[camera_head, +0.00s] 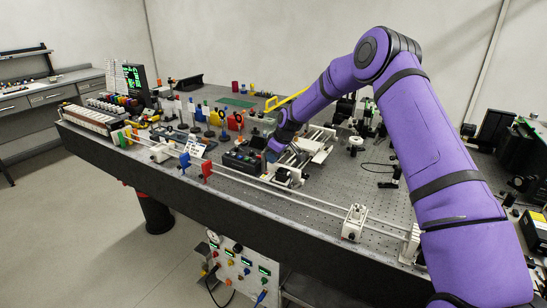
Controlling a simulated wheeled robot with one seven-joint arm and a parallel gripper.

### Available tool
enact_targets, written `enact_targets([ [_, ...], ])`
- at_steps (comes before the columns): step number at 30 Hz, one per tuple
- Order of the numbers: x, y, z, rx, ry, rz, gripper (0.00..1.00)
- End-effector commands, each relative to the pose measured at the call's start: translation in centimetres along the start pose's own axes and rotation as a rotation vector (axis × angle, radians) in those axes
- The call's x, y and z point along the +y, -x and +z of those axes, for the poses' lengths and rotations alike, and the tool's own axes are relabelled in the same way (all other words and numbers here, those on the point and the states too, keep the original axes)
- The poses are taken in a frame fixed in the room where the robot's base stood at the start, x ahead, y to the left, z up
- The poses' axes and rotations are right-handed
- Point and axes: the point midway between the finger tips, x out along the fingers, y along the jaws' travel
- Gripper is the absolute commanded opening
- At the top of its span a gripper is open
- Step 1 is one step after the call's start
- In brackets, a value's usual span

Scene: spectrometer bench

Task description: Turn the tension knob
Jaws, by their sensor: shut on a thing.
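My purple arm reaches across the bench from the right. My gripper (271,155) is at its far end, low over the middle of the bench, just right of a dark control box (243,161). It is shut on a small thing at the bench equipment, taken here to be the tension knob. The knob itself is hidden by the gripper and wrist, so its angle cannot be told. A white rail mechanism (314,150) lies just right of the gripper.
A long rail (300,197) with white blocks runs along the front edge of the perforated bench top (385,212). Red and blue paddles (207,171) stand left of the gripper. Many small optics crowd the left half. A yellow bar (287,100) rises behind the wrist.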

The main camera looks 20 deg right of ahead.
Motion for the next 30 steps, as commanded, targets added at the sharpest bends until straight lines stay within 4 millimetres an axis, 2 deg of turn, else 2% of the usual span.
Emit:
enact_targets([
  [10,0.15,-0.02,0.03,0.000,0.146,-0.061,0.00],
  [28,0.15,-0.07,0.10,-0.002,0.177,-0.074,0.00],
  [29,0.16,-0.07,0.11,-0.002,0.177,-0.074,0.28],
  [30,0.16,-0.08,0.10,-0.002,0.177,-0.074,0.32],
])
